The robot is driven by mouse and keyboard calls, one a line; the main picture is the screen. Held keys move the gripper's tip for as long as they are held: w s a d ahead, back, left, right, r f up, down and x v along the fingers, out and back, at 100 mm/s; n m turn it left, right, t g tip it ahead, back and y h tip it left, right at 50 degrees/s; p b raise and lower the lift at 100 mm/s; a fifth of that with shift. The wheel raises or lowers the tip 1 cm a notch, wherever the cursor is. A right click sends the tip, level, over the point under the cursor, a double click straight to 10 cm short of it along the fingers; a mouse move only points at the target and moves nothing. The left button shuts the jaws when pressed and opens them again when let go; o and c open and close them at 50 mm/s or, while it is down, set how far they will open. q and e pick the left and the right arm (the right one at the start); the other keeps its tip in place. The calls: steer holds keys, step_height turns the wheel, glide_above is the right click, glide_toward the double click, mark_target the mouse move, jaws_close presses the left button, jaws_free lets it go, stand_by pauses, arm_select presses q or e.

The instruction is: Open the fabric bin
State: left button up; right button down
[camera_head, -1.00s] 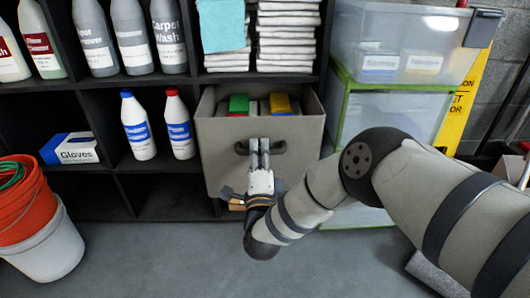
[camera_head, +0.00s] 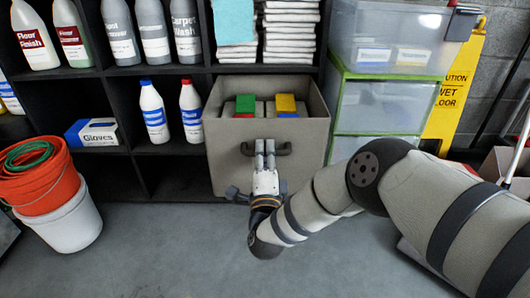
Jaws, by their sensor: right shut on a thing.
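The grey fabric bin (camera_head: 225,158) sits in the lower middle cubby of the dark shelf and is pulled out toward me, so its open top shows. My left gripper is not in view.
The dark shelf (camera_head: 165,70) holds bottles, folded towels (camera_head: 290,32) and a glove box (camera_head: 92,132). Orange and white buckets (camera_head: 75,222) stand at the left. Clear plastic drawers (camera_head: 383,105) stand close to the bin's right. The grey floor (camera_head: 180,255) in front is clear.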

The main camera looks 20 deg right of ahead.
steer(key=c, duration=1.9)
jaws_free()
steer(key=v, duration=1.2)
